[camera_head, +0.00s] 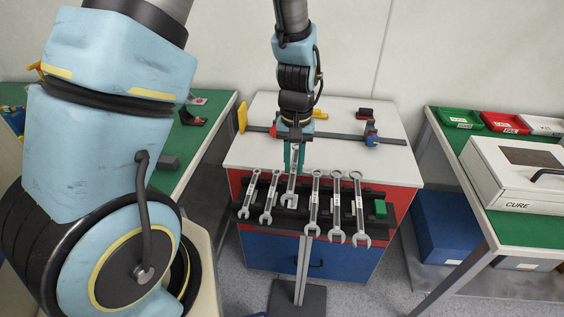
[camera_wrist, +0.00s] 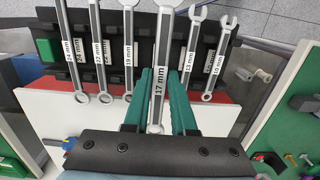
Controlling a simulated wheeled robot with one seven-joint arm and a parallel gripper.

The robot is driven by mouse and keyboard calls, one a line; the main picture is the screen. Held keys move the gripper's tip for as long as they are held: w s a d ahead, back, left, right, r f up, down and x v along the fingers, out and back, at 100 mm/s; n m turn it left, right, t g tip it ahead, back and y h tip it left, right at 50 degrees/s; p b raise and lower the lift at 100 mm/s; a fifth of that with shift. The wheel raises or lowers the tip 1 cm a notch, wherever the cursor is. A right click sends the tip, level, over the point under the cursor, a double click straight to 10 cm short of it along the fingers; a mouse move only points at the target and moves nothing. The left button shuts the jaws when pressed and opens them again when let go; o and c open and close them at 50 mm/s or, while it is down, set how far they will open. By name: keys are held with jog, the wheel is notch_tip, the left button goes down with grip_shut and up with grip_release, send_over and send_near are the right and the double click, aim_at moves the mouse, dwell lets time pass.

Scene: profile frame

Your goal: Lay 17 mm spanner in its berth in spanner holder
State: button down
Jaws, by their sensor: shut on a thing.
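My gripper (camera_head: 292,165) is shut on the 17 mm spanner (camera_head: 291,188). In the wrist view, its green fingers (camera_wrist: 161,100) flank the spanner (camera_wrist: 160,55), and the "17 mm" label faces the camera. The ring end is near the palm and the open end is cut off at the top edge. The black spanner holder (camera_wrist: 48,22) lies beyond and also shows in the head view (camera_head: 373,194). The held spanner looks raised over the gap between the 19 mm spanner (camera_wrist: 129,50) and the 13 mm spanner (camera_wrist: 191,52). It hides part of that gap; its exact height I cannot tell.
Several other spanners lie in the holder on both sides, close to the gap. A green block (camera_head: 380,208) sits at the holder's right end. Behind is a white worktop (camera_head: 240,153) with a long dark bar (camera_head: 340,136). A white "CURE" case (camera_head: 505,180) stands on the right bench.

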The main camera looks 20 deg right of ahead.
jog(key=shift+f, duration=0.1)
dwell(0.3)
jog(key=shift+f+b, duration=2.3)
jog(key=shift+f, duration=1.05)
jog(key=shift+f+b, duration=0.75)
jog(key=shift+f, duration=0.75)
jog(key=c, duration=0.7)
grip_release()
jog(key=shift+o, duration=0.2)
jog(key=r, duration=0.3)
jog(key=r+b, duration=0.1)
jog(key=r, duration=0.3)
jog(key=r+b, duration=0.1)
jog(key=r, duration=0.3)
jog(key=shift+w+d, duration=0.2)
jog(key=shift+w, duration=0.05)
jog(key=shift+f, duration=0.1)
